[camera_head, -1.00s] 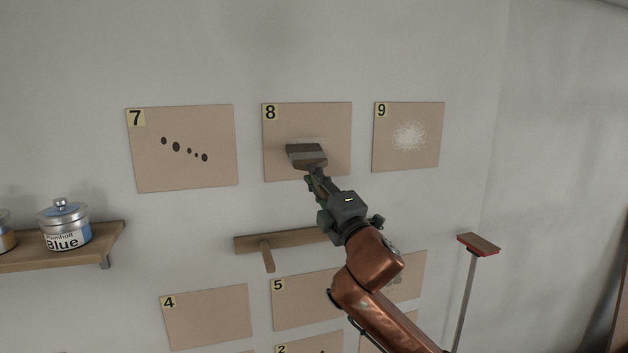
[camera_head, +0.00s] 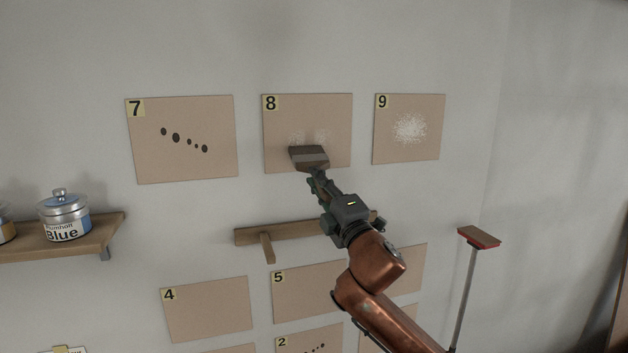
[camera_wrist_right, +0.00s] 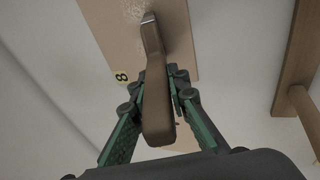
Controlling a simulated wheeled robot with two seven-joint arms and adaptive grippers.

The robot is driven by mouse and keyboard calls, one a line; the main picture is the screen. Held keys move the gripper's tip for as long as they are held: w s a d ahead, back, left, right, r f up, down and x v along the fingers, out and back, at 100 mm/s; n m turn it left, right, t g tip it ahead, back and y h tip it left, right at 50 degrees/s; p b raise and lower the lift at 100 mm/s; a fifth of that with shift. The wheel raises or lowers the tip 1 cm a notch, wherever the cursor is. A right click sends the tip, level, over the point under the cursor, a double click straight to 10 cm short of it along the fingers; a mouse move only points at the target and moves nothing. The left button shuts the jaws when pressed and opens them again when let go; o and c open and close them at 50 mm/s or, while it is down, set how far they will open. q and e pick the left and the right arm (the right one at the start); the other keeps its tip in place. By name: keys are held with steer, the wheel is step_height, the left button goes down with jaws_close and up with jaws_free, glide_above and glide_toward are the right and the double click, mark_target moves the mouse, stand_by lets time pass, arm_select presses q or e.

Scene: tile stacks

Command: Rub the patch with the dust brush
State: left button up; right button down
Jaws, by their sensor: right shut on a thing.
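The dust brush (camera_head: 309,157) is a wide brush with a brown handle, held in front of the lower middle of panel 8 (camera_head: 338,110). A faint whitish dust patch (camera_head: 322,136) shows on panel 8 just above the brush head, partly hidden by it. My right gripper (camera_head: 317,184) is shut on the handle. In the right wrist view, the green fingers of the right gripper (camera_wrist_right: 156,84) stand on both sides of the brush handle (camera_wrist_right: 158,112), and pale dust (camera_wrist_right: 134,8) shows beside the brush's far end. I cannot tell whether the bristles touch the panel. My left gripper is not in view.
Panel 7 (camera_head: 182,165) with dark spots hangs to the left, and panel 9 (camera_head: 409,152) with a white speckled patch to the right. A wooden rack (camera_head: 265,233) sits below. A shelf (camera_head: 105,232) holds a Blue jar (camera_head: 64,216). A long-handled red-edged tool (camera_head: 478,237) stands right.

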steer(key=shift+w+d+r+p, duration=0.3)
steer(key=shift+d+r+p, duration=0.35)
steer(key=shift+d+r, duration=0.25)
steer(key=shift+w+d+f+p, duration=0.2)
steer(key=shift+d+f, duration=0.35)
steer(key=shift+f, duration=0.05)
steer(key=shift+w+d+f+p, duration=0.15)
steer(key=shift+d+f+p, duration=0.05)
steer(key=shift+d+f, duration=0.35)
stand_by(0.9)
steer(key=shift+s, duration=0.1)
steer(key=s+d, duration=0.2)
steer(key=s, duration=0.4)
steer(key=shift+s, duration=0.25)
stand_by(0.5)
